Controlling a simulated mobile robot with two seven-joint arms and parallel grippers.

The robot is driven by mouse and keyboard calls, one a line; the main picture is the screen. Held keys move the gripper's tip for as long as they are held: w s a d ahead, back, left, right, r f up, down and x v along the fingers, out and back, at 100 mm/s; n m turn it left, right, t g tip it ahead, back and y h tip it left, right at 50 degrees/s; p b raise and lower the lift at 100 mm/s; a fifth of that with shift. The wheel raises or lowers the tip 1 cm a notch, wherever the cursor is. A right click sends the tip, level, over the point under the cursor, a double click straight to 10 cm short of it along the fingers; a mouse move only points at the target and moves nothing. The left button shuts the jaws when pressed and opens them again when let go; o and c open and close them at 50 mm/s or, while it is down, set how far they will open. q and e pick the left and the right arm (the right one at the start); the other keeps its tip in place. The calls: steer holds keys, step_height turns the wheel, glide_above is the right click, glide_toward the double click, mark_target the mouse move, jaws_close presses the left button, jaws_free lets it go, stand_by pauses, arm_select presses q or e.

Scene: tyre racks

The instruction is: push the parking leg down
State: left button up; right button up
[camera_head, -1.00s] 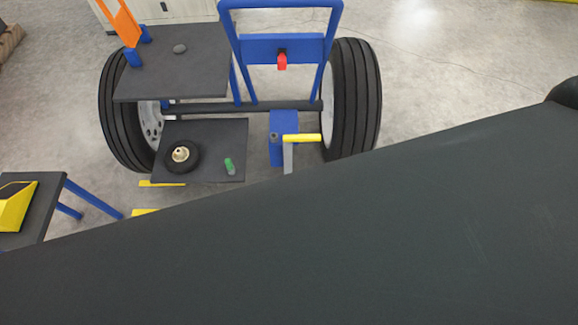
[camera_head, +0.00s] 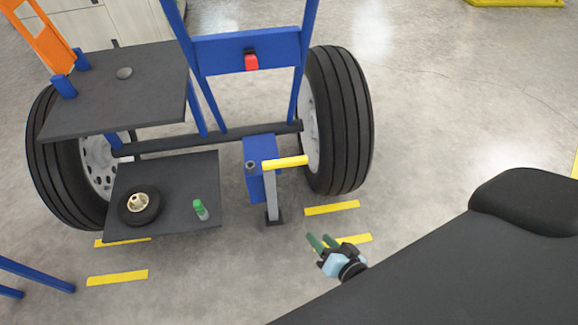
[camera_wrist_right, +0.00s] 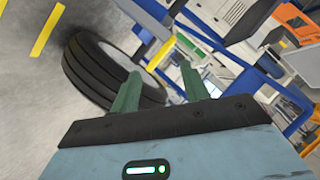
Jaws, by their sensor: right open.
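The parking leg (camera_head: 271,200) is a grey upright post with a dark foot, beside a blue block (camera_head: 258,151) on the cart. A yellow bar (camera_head: 285,162) sticks out to the right at its top. I cannot tell whether the foot touches the floor. My right gripper (camera_head: 322,240) is open and empty, with green fingers, below and to the right of the leg and apart from it. In the right wrist view the fingers (camera_wrist_right: 160,80) point toward the cart, with the yellow bar (camera_wrist_right: 160,54) showing between and beyond them. My left gripper is not in view.
A black tyre (camera_head: 342,120) stands just right of the leg. A low dark shelf (camera_head: 170,172) to the left carries a small wheel (camera_head: 139,202) and a green-capped bottle (camera_head: 200,209). Yellow floor marks (camera_head: 331,208) lie near the leg. The floor to the right is open.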

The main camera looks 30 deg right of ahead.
steer(key=w+d+f+m+t+h+b, duration=0.2)
steer(key=w+m+b, duration=0.25)
steer(key=w, duration=0.25)
steer(key=w+d+f+m+t+h+b, duration=0.1)
steer(key=w+f+m+b, duration=0.15)
steer(key=w+b, duration=0.45)
steer(key=m+h+b, duration=0.3)
steer(key=m+b, duration=0.3)
glide_toward(293, 158)
steer(key=w+f, duration=0.1)
steer(key=w+d+f, duration=0.1)
steer(key=w, duration=0.1)
steer(key=shift+f+t, duration=0.15)
steer(key=shift+t, duration=0.25)
steer(key=shift+w+m, duration=0.15)
steer(key=shift+m, duration=0.15)
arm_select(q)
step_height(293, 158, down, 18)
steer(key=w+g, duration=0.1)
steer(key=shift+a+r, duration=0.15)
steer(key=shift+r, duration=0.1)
